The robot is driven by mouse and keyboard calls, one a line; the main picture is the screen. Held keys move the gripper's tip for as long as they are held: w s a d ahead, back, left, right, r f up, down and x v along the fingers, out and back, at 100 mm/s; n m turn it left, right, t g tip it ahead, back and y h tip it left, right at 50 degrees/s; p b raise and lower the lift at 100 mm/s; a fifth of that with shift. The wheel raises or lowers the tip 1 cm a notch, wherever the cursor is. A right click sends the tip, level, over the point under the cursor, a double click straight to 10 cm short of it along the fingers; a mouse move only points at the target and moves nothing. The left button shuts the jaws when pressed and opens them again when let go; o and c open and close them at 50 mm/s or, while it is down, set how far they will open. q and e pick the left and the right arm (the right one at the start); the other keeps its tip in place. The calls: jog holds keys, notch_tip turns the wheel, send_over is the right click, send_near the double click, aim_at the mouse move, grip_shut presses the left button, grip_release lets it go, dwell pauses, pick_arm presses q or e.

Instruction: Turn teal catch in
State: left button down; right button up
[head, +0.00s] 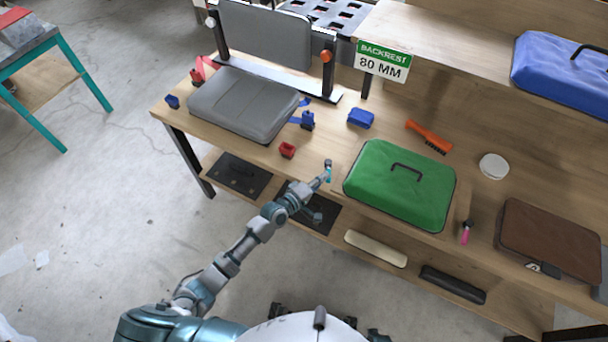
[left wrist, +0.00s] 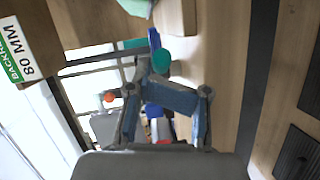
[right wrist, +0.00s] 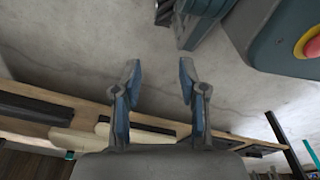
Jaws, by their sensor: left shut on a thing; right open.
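My left gripper (head: 327,166) reaches over the front edge of the bench, between the red block and the green cushion. It is shut on a small teal piece (head: 328,176), which looks like the teal catch. In the left wrist view the teal piece (left wrist: 161,58) shows as a rounded part at the tips of my left gripper (left wrist: 155,72). The fingers hide much of it, so I cannot tell how far it is turned. My right gripper (right wrist: 157,75) is open and empty, seen only in the right wrist view, with floor behind it.
A grey seat cushion (head: 243,103) and upright backrest (head: 265,35) stand at the left. A green cushion (head: 398,185) lies just right of my left gripper. A red block (head: 287,150), blue block (head: 361,118) and orange brush (head: 428,137) are nearby. A lower shelf (head: 330,229) runs beneath.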

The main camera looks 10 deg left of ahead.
pick_arm(q)
jog(key=shift+s+d, duration=0.1)
jog(key=shift+d, duration=0.15)
jog(key=shift+d+p, duration=0.35)
jog(key=shift+p, duration=0.05)
pick_arm(e)
jog(key=shift+s+a+f, duration=0.15)
jog(key=shift+s+f, duration=0.35)
jog(key=shift+s, duration=0.2)
pick_arm(q)
jog(key=shift+d, duration=0.3)
pick_arm(e)
jog(key=shift+d, duration=0.2)
pick_arm(q)
jog(key=shift+a, duration=0.2)
pick_arm(e)
jog(key=shift+a, duration=0.1)
